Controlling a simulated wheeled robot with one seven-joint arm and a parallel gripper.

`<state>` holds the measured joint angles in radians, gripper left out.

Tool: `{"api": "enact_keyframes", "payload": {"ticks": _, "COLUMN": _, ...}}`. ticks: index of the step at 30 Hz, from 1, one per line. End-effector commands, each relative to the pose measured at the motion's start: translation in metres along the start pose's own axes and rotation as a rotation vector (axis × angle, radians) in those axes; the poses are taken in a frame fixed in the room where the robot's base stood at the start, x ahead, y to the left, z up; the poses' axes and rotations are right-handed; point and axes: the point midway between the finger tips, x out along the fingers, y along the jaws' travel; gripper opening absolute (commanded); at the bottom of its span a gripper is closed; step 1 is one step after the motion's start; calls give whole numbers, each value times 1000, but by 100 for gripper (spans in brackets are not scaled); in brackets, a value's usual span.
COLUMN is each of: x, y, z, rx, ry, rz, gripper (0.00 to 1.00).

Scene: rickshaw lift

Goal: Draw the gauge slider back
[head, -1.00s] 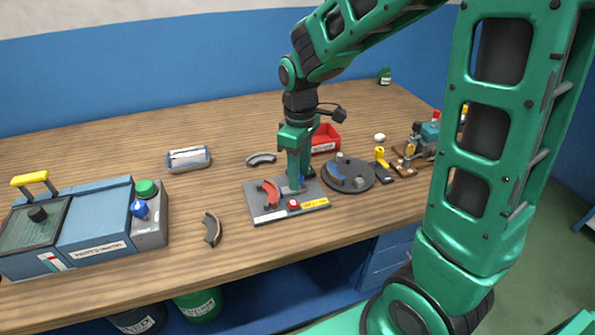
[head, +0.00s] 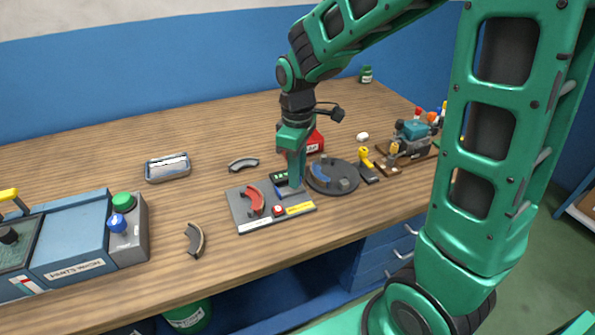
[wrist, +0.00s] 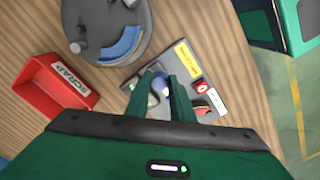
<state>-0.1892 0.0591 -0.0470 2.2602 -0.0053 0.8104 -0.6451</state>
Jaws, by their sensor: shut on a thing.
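The gauge (head: 240,214) is a flat grey plate near the front edge of the bench. A red curved piece (head: 254,199) lies on its left part, with a red button (head: 279,210) and a yellow label in front. My gripper (head: 294,187) points down at the right part of the plate. In the wrist view my gripper (wrist: 164,82) is shut on a small rounded bluish knob (wrist: 160,85), which I take as the slider's. The fingers hide most of the slider. A small dark green display (head: 279,177) shows just left of the fingers.
A dark round turntable (head: 345,184) with a blue curved piece stands close right of the gauge. The red scrap bin (head: 316,141) is behind. Grey curved pieces lie behind (head: 243,164) and left (head: 195,240). A blue machine (head: 75,240) stands far left.

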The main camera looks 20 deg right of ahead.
Motion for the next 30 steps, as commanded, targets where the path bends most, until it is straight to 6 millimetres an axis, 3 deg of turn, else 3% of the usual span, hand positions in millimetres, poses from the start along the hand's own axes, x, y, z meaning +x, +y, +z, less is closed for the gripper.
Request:
{"api": "enact_keyframes", "payload": {"ticks": 6, "x": -1, "y": 6, "z": 3, "rx": 16, "ry": -1, "rz": 7, "gripper": 0}}
{"api": "enact_keyframes", "payload": {"ticks": 7, "x": -1, "y": 6, "z": 3, "rx": 16, "ry": -1, "rz": 7, "gripper": 26}}
{"api": "enact_keyframes", "payload": {"ticks": 9, "x": -1, "y": 6, "z": 3, "rx": 16, "ry": -2, "rz": 7, "gripper": 40}}
{"api": "enact_keyframes", "payload": {"ticks": 20, "x": -4, "y": 2, "z": 1, "rx": 7, "ry": 0, "rz": 4, "gripper": 40}}
{"api": "enact_keyframes", "payload": {"ticks": 30, "x": -58, "y": 3, "z": 0, "rx": 8, "ry": 2, "rz": 6, "gripper": 40}}
